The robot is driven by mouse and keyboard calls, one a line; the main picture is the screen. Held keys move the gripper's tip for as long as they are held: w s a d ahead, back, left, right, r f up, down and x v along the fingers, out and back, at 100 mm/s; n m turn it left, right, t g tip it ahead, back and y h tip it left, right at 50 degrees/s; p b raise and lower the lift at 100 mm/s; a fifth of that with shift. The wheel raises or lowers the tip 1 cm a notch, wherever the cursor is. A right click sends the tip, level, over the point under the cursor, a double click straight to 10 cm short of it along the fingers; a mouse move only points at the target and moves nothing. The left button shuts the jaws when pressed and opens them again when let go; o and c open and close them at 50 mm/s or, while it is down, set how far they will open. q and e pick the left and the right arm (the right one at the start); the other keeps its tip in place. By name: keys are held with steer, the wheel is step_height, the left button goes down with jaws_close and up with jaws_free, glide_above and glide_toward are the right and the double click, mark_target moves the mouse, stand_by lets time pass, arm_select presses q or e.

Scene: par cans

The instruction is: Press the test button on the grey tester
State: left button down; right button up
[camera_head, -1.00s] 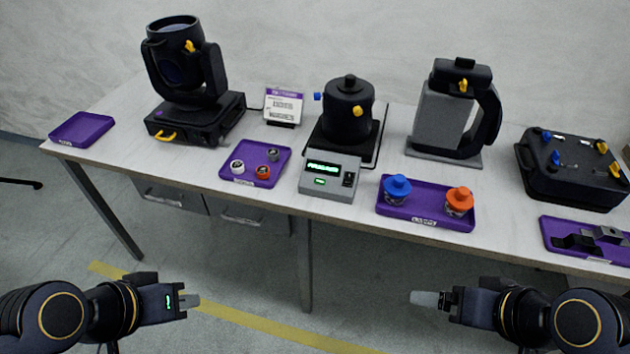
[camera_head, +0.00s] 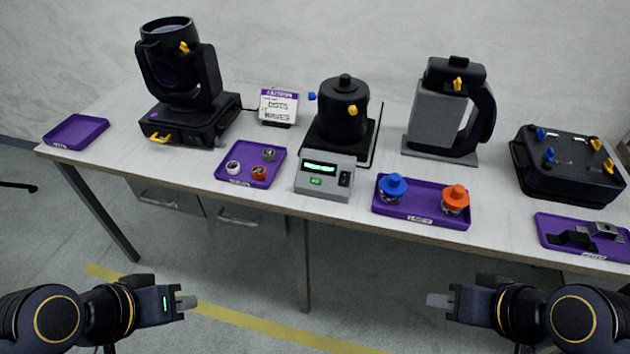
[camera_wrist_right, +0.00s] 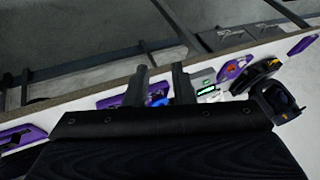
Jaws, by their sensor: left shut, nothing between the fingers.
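The grey tester (camera_head: 325,178) sits at the front edge of the table, near the middle. Its front has a lit green display (camera_head: 320,167), a small green button (camera_head: 316,181) below it and a black switch (camera_head: 345,179) at the right. In the right wrist view the tester (camera_wrist_right: 208,92) shows small beyond the fingers. My left gripper (camera_head: 187,303) is shut and empty, low in front of the table, left of the tester. My right gripper (camera_head: 437,300) is empty, low in front of the table, right of the tester; its fingers show apart in the wrist view (camera_wrist_right: 160,88).
A black canister (camera_head: 342,112) stands behind the tester. A purple tray (camera_head: 225,175) with small round parts is left of it. A purple tray (camera_head: 420,212) with blue and orange-capped pieces is right of it. The space between the grippers and the table is free.

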jaws_close()
stand_by(1.0)
